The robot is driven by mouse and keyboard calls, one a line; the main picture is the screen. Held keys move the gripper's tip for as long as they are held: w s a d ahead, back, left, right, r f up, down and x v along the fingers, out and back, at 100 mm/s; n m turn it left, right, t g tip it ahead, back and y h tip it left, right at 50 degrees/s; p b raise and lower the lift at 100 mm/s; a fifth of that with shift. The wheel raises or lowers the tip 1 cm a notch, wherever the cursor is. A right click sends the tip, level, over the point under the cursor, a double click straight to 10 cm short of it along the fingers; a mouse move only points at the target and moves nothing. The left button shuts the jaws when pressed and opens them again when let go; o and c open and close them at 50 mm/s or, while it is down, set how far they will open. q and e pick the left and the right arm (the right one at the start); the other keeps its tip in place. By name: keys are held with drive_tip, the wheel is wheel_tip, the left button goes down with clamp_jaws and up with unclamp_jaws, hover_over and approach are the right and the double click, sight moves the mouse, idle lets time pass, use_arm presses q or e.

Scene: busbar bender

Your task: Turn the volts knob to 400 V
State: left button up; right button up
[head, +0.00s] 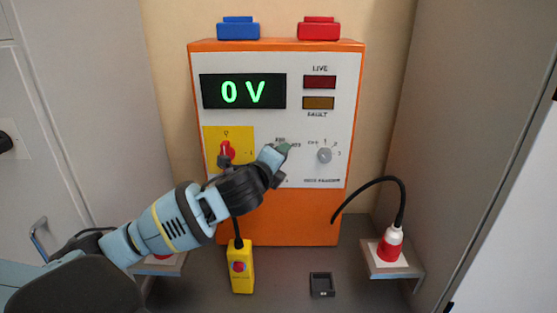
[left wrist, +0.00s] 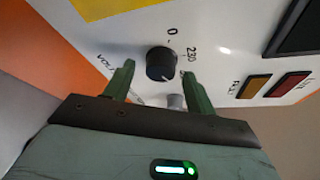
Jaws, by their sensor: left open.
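The volts knob (left wrist: 160,63) is round and black in the left wrist view, with the marks 0 and 230 beside it. A further mark is partly hidden by a finger. My left gripper (left wrist: 158,72) is open, with one green finger at each side of the knob in that view; I cannot tell whether they touch it. In the head view my left gripper (head: 281,149) is at the lower middle of the white panel and hides the knob. The display (head: 243,91) reads 0 V in green. My right gripper is not in view.
A grey selector knob (head: 324,155) is close to the right of my gripper. A red switch (head: 227,150) on a yellow plate is to the left. The LIVE (head: 319,82) and FAULT (head: 318,103) lamps look dark. A yellow pendant (head: 240,270) is below.

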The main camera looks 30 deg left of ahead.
use_arm(q)
drive_tip(key=v, duration=0.7)
idle(0.5)
drive_tip(key=s+d+f+n+g+h, duration=0.1)
drive_tip(key=s+d+f+n+g, duration=0.2)
drive_tip(key=f, duration=0.4)
drive_tip(key=s+d+f+n+g, duration=0.2)
drive_tip(key=s+f+n, duration=0.1)
drive_tip(key=s+f, duration=0.4)
drive_tip(key=s+d+f+n+g+h, duration=0.1)
drive_tip(key=s+d+f+n+g, duration=0.15)
drive_tip(key=f, duration=0.55)
drive_tip(key=s+d+f+n+g, duration=0.15)
drive_tip(key=s+f+n, duration=0.25)
drive_tip(key=s, duration=0.4)
drive_tip(key=s+d+f+n+g+h, duration=0.1)
drive_tip(key=s+f+n+g, duration=0.25)
drive_tip(key=s, duration=0.35)
drive_tip(key=s+d+f+n+g, duration=0.1)
drive_tip(key=s+f+n, duration=0.25)
drive_tip(key=s, duration=0.45)
drive_tip(key=w+d+f+t+h, duration=0.1)
drive_tip(key=w+d+f+t, duration=0.1)
drive_tip(key=w+f+t, duration=0.5)
drive_tip(key=shift+w+d+f+m+h, duration=0.2)
drive_tip(key=shift+f+m+h, duration=0.25)
drive_tip(key=shift+f, duration=1.25)
drive_tip(key=shift+a, duration=0.1)
